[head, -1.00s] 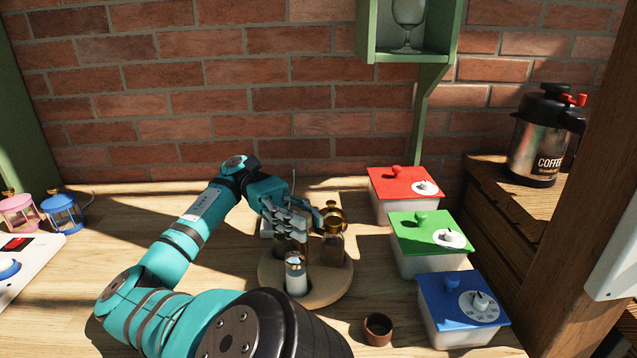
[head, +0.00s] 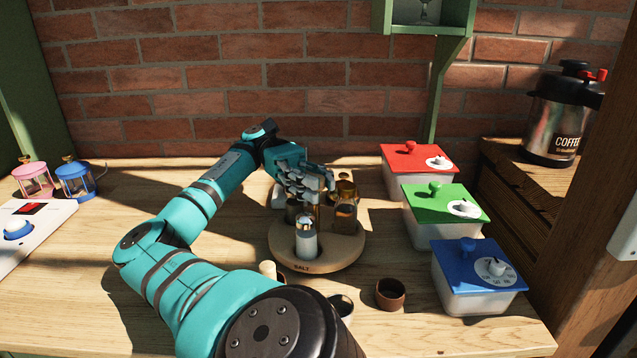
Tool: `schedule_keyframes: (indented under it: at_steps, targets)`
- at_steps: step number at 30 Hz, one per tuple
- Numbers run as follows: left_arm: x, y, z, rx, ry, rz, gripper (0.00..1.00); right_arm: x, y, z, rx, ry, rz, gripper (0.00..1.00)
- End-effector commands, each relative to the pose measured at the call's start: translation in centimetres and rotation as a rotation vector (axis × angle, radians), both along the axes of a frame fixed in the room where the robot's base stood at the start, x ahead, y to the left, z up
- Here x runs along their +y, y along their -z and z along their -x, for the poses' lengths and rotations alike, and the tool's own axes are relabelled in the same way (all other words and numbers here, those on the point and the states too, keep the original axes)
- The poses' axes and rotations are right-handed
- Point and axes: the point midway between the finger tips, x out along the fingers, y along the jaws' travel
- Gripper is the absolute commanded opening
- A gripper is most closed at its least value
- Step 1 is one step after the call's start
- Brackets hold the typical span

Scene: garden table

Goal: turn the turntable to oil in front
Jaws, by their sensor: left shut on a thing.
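The round wooden turntable (head: 347,258) stands in the middle of the table. A white shaker with a metal top (head: 306,240) stands at its front left, above the word SALT on the rim. An amber bottle with a gold top (head: 345,212) stands at its right. A darker container behind the shaker and a pale one at the back left are partly hidden. My left gripper (head: 314,190) reaches over the turntable from behind left. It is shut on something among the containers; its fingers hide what. No oil label is readable. My right gripper is out of view.
Red (head: 418,160), green (head: 445,206) and blue (head: 480,268) lidded boxes stand at the right. A small brown cup (head: 390,294) and a partly hidden cup (head: 343,306) are in front of the turntable. Pink (head: 33,180) and blue (head: 75,181) lanterns stand far left.

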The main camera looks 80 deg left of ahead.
Motion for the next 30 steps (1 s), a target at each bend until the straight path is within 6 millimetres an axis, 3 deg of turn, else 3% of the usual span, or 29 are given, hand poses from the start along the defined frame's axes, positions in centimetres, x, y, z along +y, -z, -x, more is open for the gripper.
schedule_keyframes:
  at_steps: [22, 23, 30]
  targets:
    - [0.16, -0.37, -0.02, -0.012, -0.008, 0.004, 0.00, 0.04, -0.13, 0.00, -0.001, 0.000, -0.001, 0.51]
    - [0.18, -0.38, -0.03, -0.013, -0.008, 0.004, 0.21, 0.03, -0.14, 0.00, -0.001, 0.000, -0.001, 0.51]
    - [0.10, -0.24, -0.05, -0.008, -0.004, 0.002, 0.51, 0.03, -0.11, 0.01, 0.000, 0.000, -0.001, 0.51]
